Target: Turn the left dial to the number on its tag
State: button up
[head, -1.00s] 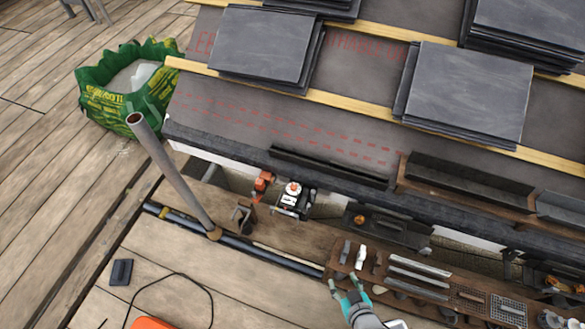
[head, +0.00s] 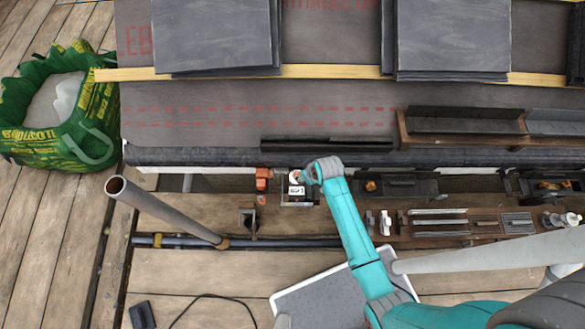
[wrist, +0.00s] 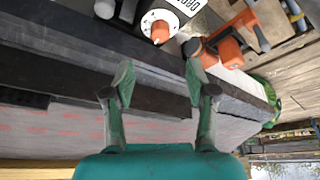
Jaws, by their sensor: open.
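The left dial shows in the wrist view as an orange knob (wrist: 160,32) on a round white disc with small marks around its rim. A white tag (wrist: 187,4) with dark print sits beside it, cut off by the frame edge; I cannot read it surely. In the head view the dial's white tagged unit (head: 296,190) stands at the front edge of the roof, partly behind my gripper (head: 307,178). My gripper is open and empty in the wrist view (wrist: 160,82). The knob lies beyond the fingertips, not between them.
An orange-handled tool or clamp (head: 262,178) stands just left of the dial unit. A grey pipe (head: 165,210) leans at left. A dark unit with an orange knob (head: 371,186) is to the right. A wooden tool tray (head: 400,228) lies in front. Slate stacks (head: 452,35) rest behind.

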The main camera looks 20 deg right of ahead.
jog(key=x, duration=1)
jog(key=shift+w+f, duration=0.3)
jog(key=shift+f, duration=0.05)
grip_shut()
